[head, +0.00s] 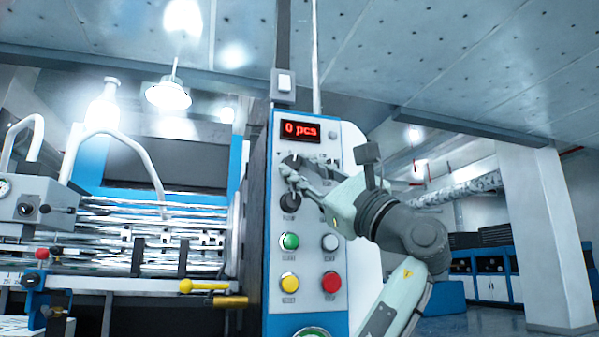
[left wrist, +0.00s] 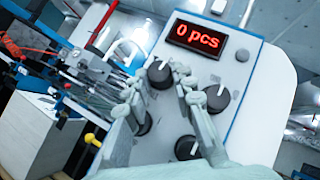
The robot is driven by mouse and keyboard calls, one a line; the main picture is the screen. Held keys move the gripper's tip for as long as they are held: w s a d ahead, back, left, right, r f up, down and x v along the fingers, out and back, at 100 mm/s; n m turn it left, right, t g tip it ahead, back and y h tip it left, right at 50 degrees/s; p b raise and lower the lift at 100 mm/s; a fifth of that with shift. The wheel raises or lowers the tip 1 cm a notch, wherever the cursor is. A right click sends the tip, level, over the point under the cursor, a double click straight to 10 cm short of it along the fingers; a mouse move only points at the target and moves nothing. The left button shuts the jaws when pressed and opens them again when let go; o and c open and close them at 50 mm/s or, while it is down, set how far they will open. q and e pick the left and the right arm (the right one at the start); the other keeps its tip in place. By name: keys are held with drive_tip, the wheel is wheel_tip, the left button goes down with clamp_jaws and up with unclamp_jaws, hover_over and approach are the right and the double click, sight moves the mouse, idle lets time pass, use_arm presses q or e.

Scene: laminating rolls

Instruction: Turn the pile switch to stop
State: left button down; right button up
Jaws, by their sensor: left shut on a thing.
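The control panel (head: 309,262) carries several black rotary knobs below a red display reading "0 pcs". My left gripper (head: 288,172) is at the upper left knob, which its fingers partly cover in the head view. In the left wrist view, the two fingers of this gripper (left wrist: 158,82) are shut around that knob (left wrist: 160,74), one on each side. A white pointer line shows on the knob. The knob labels are too small to read, so I cannot tell which one is marked as the pile switch. My right gripper is not in view.
Another black knob (left wrist: 218,98) sits just right of the fingers, and one (left wrist: 187,148) lies below. Green (head: 290,241), white (head: 330,242), yellow (head: 290,282) and red (head: 331,282) buttons are lower on the panel. Machine rollers (head: 150,225) are to the left.

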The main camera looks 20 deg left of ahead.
use_arm(q)
drive_tip(key=shift+d+r+n+g, duration=0.1)
drive_tip(key=shift+n+g, duration=1.1)
drive_tip(key=shift+n, duration=0.1)
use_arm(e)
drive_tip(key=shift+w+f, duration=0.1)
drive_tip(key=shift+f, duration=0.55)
use_arm(q)
drive_tip(key=c, duration=1.3)
unclamp_jaws()
drive_tip(key=shift+c, duration=0.2)
drive_tip(key=shift+o, duration=0.3)
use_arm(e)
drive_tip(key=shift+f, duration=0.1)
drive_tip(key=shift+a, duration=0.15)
use_arm(q)
drive_tip(key=v, duration=1.2)
drive_tip(key=shift+w, duration=0.1)
